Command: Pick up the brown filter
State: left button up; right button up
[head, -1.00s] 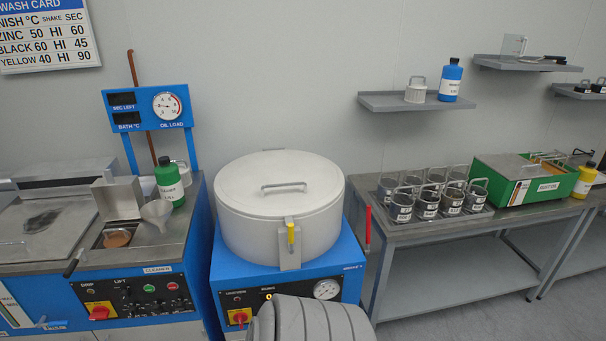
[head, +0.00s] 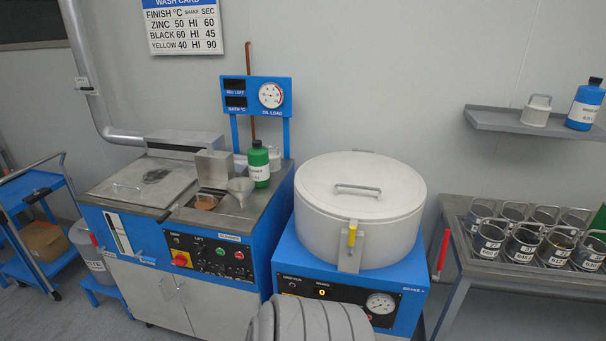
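A small brown, round-looking thing (head: 206,202) sits in a square opening in the top of the blue washing machine (head: 110,212), in front of a raised grey metal flap (head: 214,167). It is the only brown thing there that could be the filter; it is too small to make out clearly. A grey funnel (head: 240,189) stands just right of the opening. Neither of my grippers shows in the head view.
A green bottle (head: 259,168) stands behind the funnel. A white lidded drum machine (head: 359,212) is to the right, then a table (head: 480,265) with several handled cups. A blue cart (head: 40,200) and grey bucket (head: 88,252) are at left.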

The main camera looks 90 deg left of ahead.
aim_at(210, 203)
jog(key=u, duration=3.05)
jog(key=i, duration=0.8)
